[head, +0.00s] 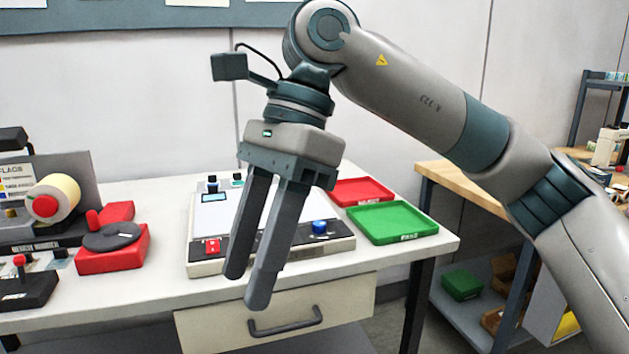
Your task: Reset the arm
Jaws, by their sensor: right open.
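My right gripper (247,290) hangs in front of the white table (400,260), its two dark fingers pointing down. It is open, with a narrow gap and nothing between the fingers. Its fingers cover part of a light control panel (215,218) with a red switch (212,246) and a blue knob (320,227). The grey arm behind this gripper is bent and comes in from the right. My left gripper is not in view.
A red tray (361,190) and a green tray (392,222) lie at the table's right end. The label rewinder (45,225) and a red base with a dark disc (112,240) stand at left. A drawer (280,318) is below. A wooden bench (450,180) stands at right.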

